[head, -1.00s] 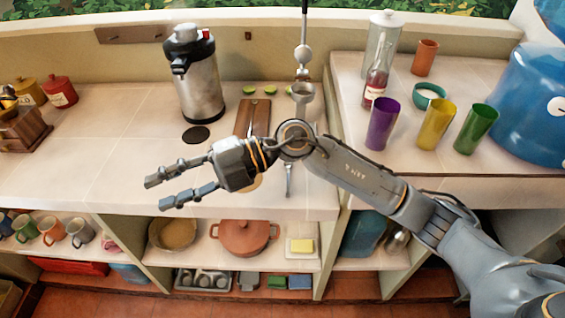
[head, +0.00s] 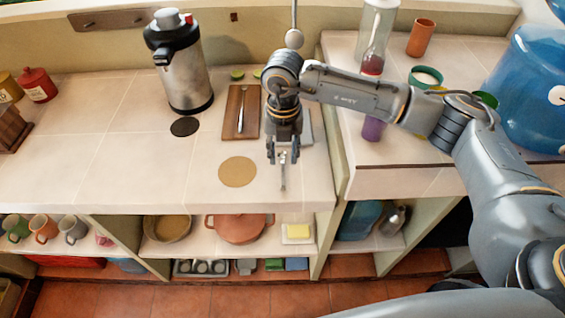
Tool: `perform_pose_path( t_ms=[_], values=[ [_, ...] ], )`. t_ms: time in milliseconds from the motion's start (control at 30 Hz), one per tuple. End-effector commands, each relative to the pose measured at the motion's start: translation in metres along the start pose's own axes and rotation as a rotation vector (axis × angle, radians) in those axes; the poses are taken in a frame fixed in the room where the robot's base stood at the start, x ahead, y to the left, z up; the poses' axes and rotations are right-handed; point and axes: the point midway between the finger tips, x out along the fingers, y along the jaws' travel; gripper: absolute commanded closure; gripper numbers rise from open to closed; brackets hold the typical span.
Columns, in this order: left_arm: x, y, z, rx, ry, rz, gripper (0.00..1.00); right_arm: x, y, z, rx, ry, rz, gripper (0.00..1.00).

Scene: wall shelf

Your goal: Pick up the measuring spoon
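A slim metal utensil, seemingly the measuring spoon (head: 283,182), lies on the tiled counter near its front edge. Its lower end shows below my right gripper; the rest is hidden by the gripper. My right gripper (head: 283,157) points down over it. Its two fingers look apart, one on each side of the utensil, with no clear contact. I cannot tell the exact height of the fingertips above the counter. My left gripper is not in view.
A wooden board (head: 231,125) with a metal utensil on it and a round tan mat (head: 237,172) lie left of the gripper. A steel dispenser (head: 183,75) stands behind. A raised counter with a purple cup (head: 373,129) is on the right. The left counter is mostly clear.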

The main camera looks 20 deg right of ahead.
Motion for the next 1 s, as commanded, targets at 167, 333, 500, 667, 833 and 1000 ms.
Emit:
perform_pose_path(
  t_ms=[167, 333, 500, 667, 833, 1000],
  values=[
    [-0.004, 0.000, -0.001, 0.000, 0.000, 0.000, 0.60, 0.012, 0.000, -0.001, -0.001, 0.002, 0.000, 0.65],
    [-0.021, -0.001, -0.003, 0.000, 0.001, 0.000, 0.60, 0.030, 0.000, 0.000, 0.000, 0.004, -0.001, 0.65],
    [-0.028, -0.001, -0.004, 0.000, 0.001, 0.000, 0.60, 0.056, 0.001, 0.001, -0.001, 0.003, 0.001, 0.65],
    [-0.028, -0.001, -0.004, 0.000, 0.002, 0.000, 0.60, 0.064, 0.001, 0.002, -0.002, 0.001, 0.003, 0.65],
    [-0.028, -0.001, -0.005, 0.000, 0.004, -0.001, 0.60, 0.064, 0.001, 0.002, -0.002, 0.000, 0.003, 0.69],
    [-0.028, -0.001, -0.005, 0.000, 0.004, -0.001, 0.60, 0.063, 0.001, 0.002, -0.002, 0.000, 0.003, 1.00]
  ],
)
